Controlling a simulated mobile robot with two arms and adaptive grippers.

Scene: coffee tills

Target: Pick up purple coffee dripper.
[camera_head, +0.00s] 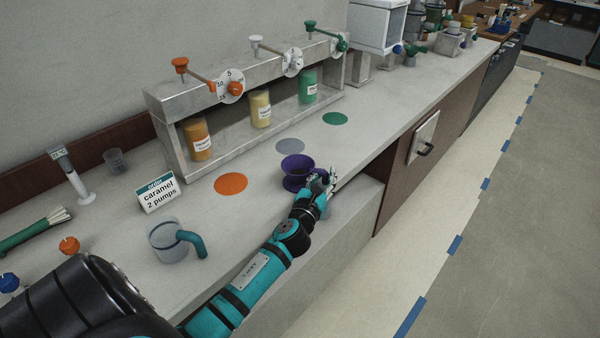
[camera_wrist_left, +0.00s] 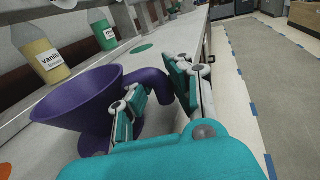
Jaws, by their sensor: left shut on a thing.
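The purple coffee dripper (camera_head: 297,168) is at the front part of the counter, between the orange disc and the grey disc. It is upright, with its wide cone on top. My left gripper (camera_head: 320,183) is at its right side. In the left wrist view the dripper (camera_wrist_left: 78,104) fills the left, and its curved handle (camera_wrist_left: 150,78) passes between the fingers of my left gripper (camera_wrist_left: 158,88). The gripper is shut on that handle. I cannot tell whether the base touches the counter. My right gripper is not in view.
A metal pump rack (camera_head: 262,125) with syrup bottles stands behind. A clear mug (camera_head: 167,242) with a teal handle and a caramel order card (camera_head: 158,193) are to the left. Flat orange (camera_head: 231,184), grey (camera_head: 290,146) and green (camera_head: 335,118) discs mark the counter. The counter right of the dripper is clear.

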